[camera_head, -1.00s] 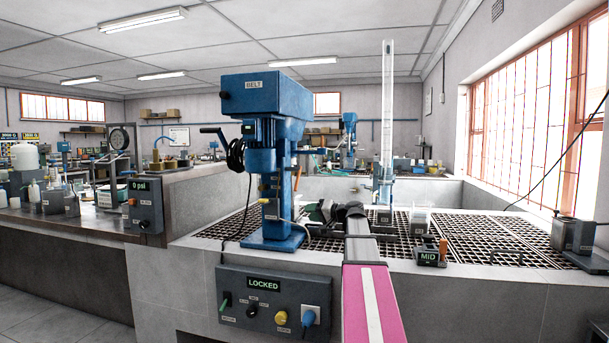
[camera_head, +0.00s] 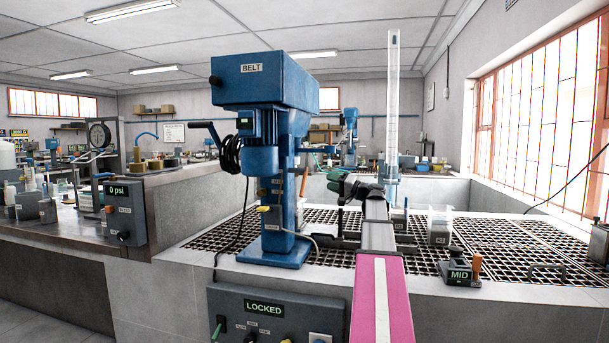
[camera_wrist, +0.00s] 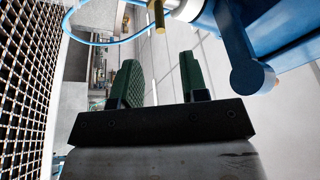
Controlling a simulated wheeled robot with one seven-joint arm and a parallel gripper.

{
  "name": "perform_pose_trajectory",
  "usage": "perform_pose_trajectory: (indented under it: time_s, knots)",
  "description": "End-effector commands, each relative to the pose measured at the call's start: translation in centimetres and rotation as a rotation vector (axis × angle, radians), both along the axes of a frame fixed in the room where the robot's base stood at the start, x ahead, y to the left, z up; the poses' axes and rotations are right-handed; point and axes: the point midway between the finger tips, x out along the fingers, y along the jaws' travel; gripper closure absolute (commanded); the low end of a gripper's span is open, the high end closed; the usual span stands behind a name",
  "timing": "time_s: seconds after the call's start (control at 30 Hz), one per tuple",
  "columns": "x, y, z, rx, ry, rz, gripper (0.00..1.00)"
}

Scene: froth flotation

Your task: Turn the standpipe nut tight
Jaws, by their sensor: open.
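The blue flotation machine (camera_head: 273,140) stands on the bench, with its belt housing on top and a column below. My gripper (camera_head: 338,182) is to the right of the column, with its green-padded fingers spread. In the wrist view my gripper (camera_wrist: 160,75) is open and nothing is between the fingers. Ahead of the fingers, at the top edge, is a brass-coloured piece (camera_wrist: 157,14) beside a white collar (camera_wrist: 187,9) on the blue machine. It looks like a fitting of the standpipe, but I cannot tell whether it is the nut. The fingers are apart from it.
A dark grating (camera_head: 490,240) covers the bench top. A tall clear tube (camera_head: 392,100) stands behind my arm. A control box reading LOCKED (camera_head: 264,310) is on the bench front. A block marked MID (camera_head: 459,276) is at the right. A blue hose (camera_wrist: 100,40) loops near the fingers.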

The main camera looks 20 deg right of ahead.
Motion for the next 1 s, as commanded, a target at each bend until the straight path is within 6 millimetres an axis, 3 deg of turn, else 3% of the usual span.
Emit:
perform_pose_trajectory:
  time_s: [0.17,0.7,1.0]
  knots:
    - [0.9,0.7,0.3,0.001,-0.002,0.0,0.6]
    - [7.0,6.2,2.1,0.001,-0.001,0.0,0.6]
    - [7.8,7.1,2.3,0.001,-0.001,0.0,0.6]
